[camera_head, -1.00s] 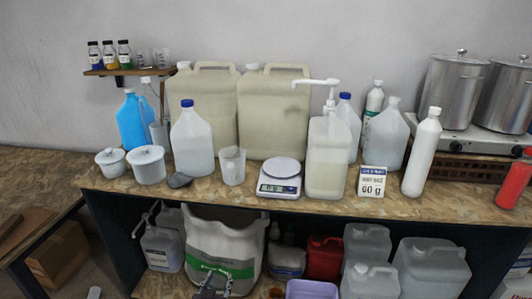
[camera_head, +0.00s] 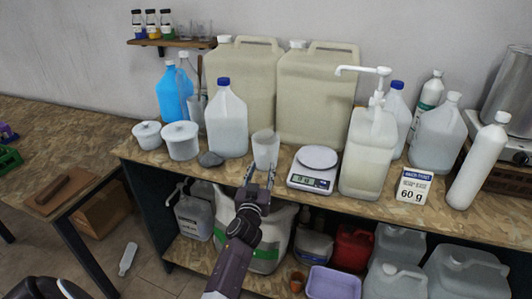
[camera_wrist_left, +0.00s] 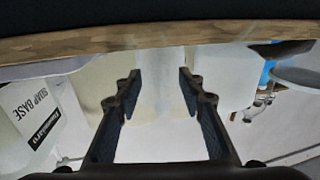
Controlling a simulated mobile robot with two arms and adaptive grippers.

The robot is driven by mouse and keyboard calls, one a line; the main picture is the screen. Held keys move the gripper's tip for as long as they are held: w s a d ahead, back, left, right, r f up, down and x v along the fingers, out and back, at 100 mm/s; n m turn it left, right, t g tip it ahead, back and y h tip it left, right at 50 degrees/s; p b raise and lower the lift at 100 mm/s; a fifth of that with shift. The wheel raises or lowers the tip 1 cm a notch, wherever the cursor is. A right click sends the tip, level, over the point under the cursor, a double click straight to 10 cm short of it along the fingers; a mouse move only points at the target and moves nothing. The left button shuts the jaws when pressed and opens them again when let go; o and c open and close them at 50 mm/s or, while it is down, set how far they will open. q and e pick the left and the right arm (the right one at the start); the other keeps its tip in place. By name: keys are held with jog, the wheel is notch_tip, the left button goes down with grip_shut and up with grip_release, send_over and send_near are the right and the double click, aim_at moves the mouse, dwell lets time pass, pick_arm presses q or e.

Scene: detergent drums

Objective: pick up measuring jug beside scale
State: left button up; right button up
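The measuring jug (camera_head: 266,148) is a translucent cup standing upright on the counter, left of the scale (camera_head: 314,168) and right of a white bottle with a blue cap. My left gripper (camera_head: 261,174) is in front of the jug at the counter's front edge, its two fingers apart and pointing at it. In the left wrist view, the open fingers (camera_wrist_left: 159,75) frame a pale translucent shape that seems to be the jug (camera_wrist_left: 160,95); its outline is faint. Nothing is clearly held, and I cannot tell whether a finger touches it. My right gripper is not in view.
Large beige canisters (camera_head: 318,95) stand behind. The counter's front edge runs below the gripper; a shelf with containers lies underneath.

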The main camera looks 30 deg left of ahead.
pick_arm(q)
jog(key=shift+x, duration=0.95)
jog(key=shift+f, duration=0.1)
grip_shut()
